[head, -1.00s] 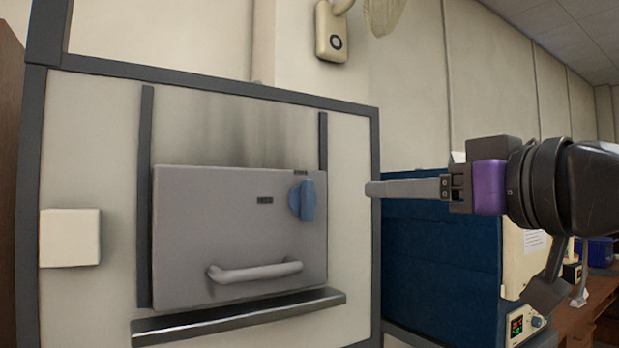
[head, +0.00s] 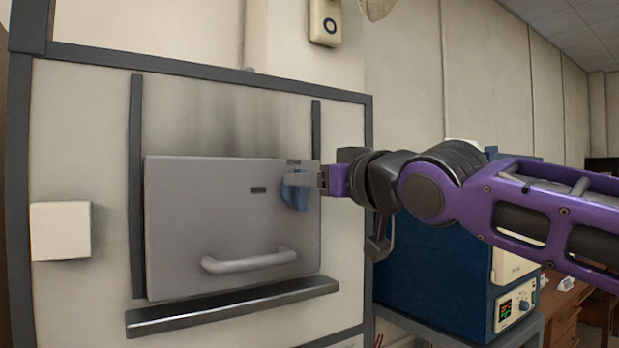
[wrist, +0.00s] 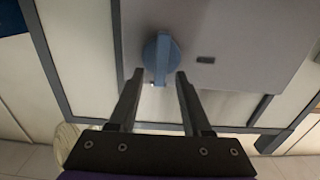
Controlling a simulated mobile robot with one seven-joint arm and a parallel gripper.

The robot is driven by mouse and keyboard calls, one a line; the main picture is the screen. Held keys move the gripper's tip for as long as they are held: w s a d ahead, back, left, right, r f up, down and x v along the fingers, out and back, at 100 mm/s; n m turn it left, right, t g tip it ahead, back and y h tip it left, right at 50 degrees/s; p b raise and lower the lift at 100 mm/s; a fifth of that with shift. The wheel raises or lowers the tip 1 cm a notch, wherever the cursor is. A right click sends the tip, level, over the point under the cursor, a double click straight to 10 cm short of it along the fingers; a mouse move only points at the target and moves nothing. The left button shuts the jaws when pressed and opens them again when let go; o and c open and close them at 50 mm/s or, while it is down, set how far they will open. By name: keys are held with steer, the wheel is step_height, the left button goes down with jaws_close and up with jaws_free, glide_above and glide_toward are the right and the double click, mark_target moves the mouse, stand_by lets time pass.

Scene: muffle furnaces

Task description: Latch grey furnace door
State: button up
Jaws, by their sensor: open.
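The grey furnace door (head: 222,215) stands closed against the furnace front, with a light grey bar handle (head: 250,262) low on it. A blue latch knob (head: 296,194) is at its upper right; its upper part is hidden behind my gripper in the head view. In the wrist view the blue latch knob (wrist: 160,56) points lengthwise between and just beyond the fingertips. My gripper (wrist: 158,75) is open, its two fingers apart on either side of the knob's near end. In the head view my gripper (head: 292,180) overlaps the knob. I cannot tell whether it touches.
A dark metal ledge (head: 235,305) juts out below the door. A blue furnace (head: 425,275) with a control panel stands to the right, below my arm. A pale box (head: 60,230) is on the furnace front at left.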

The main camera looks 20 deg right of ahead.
steer(key=shift+w, duration=0.2)
jaws_close()
